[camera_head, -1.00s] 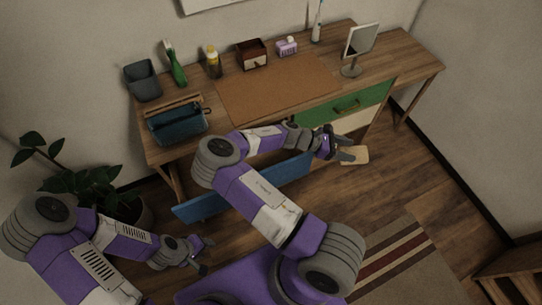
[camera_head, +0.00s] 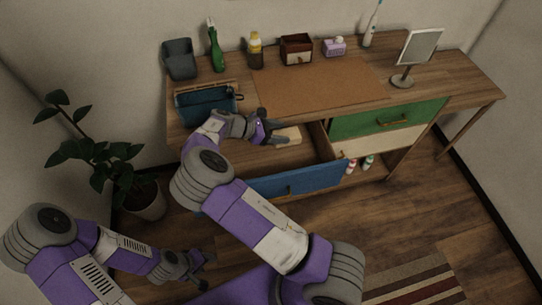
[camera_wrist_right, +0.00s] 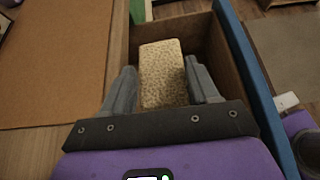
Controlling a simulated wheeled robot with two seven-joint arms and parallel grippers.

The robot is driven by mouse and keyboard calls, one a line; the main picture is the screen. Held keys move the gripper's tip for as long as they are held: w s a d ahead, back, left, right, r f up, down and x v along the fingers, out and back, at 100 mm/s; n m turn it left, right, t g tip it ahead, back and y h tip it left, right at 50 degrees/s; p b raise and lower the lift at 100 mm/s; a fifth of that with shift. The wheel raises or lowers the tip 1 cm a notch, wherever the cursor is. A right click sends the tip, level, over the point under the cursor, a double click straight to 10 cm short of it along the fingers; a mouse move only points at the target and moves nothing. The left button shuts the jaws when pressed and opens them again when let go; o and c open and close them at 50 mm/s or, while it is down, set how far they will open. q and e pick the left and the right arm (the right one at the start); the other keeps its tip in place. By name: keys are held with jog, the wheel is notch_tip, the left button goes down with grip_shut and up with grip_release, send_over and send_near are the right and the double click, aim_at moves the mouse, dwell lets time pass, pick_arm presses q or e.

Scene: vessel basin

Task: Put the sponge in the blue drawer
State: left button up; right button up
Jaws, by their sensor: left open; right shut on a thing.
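The sponge (camera_wrist_right: 163,75) is a pale, speckled block between the two fingers of my right gripper (camera_wrist_right: 163,88) in the right wrist view. In the head view my right gripper (camera_head: 278,133) is shut on the sponge (camera_head: 289,136), over the opening of the pulled-out blue drawer (camera_head: 290,184). In the wrist view the drawer's blue front (camera_wrist_right: 248,75) is at the right and its wooden inside lies around and beneath the sponge. How high the sponge is above the drawer floor is hard to tell. My left gripper (camera_head: 202,270) is open and empty at the lower left.
The desk (camera_head: 450,85) has a brown mat (camera_head: 320,90), a blue basket (camera_head: 205,101), a green bottle (camera_head: 216,50) and a mirror (camera_head: 419,47). A green drawer (camera_head: 385,119) is shut at the right. A plant (camera_head: 95,145) stands at the left.

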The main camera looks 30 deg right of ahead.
notch_tip(320, 180, down, 13)
jog(key=b, duration=0.3)
jog(key=shift+f, duration=0.1)
jog(key=shift+f+b, duration=0.35)
jog(key=shift+f, duration=0.2)
jog(key=o, duration=1.2)
jog(key=shift+r, duration=0.25)
jog(key=p+v, duration=0.2)
jog(key=v, duration=1)
jog(key=shift+r+p, duration=0.3)
jog(key=shift+p, duration=0.1)
